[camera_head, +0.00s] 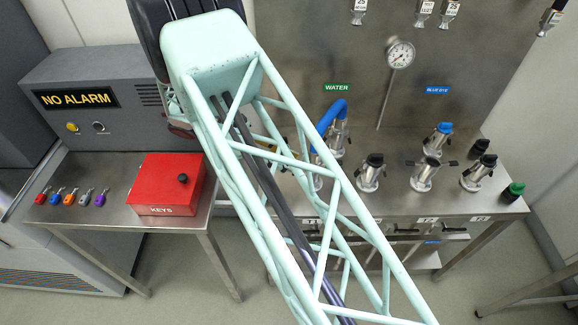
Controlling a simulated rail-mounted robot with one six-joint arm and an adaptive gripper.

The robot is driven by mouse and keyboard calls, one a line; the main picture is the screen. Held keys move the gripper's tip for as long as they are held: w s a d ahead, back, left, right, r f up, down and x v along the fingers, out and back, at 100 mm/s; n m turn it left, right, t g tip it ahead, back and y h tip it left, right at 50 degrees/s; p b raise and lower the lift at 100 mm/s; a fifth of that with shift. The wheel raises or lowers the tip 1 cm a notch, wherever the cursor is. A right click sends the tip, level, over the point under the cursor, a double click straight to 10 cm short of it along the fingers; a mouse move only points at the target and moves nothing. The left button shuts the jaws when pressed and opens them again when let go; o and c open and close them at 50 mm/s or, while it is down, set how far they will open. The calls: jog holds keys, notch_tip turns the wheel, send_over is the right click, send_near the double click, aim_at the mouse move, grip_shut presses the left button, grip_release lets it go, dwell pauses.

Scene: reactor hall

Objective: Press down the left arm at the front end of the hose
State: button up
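A short blue hose (329,115) arches over the steel bench under the green WATER label. Its back end meets a silver coupling (339,137). Its front end comes down towards the viewer, behind my pale green lattice arm link. The link's struts cover most of the front coupling, and I cannot make out its left arm or how that arm is set. My gripper is not recognisable in this view.
The steel bench (400,205) also carries several capped silver fittings, one blue-capped (442,133). A pressure gauge (400,54) is on the back panel. At left, a red KEYS box (165,185) and several coloured tags (70,197) lie on another table.

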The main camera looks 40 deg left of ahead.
jog(key=shift+r, duration=2.65)
jog(key=shift+d+r+p, duration=0.1)
jog(key=shift+p, duration=0.45)
jog(key=a+r+g+y+p, duration=0.1)
jog(key=y+p, duration=0.1)
jog(key=p, duration=0.2)
jog(key=s+a+r+g+y+p, duration=0.1)
jog(key=y+p, duration=0.1)
jog(key=p, duration=0.2)
jog(key=s+a+r+g+y+p, duration=0.1)
jog(key=g+y+p, duration=0.1)
jog(key=p, duration=0.2)
jog(key=shift+s+a+r, duration=0.1)
jog(key=shift+r, duration=0.15)
jog(key=shift+f, duration=0.15)
jog(key=shift+p+x, duration=0.8)
jog(key=shift+x, duration=6)
jog(key=shift+s, duration=0.1)
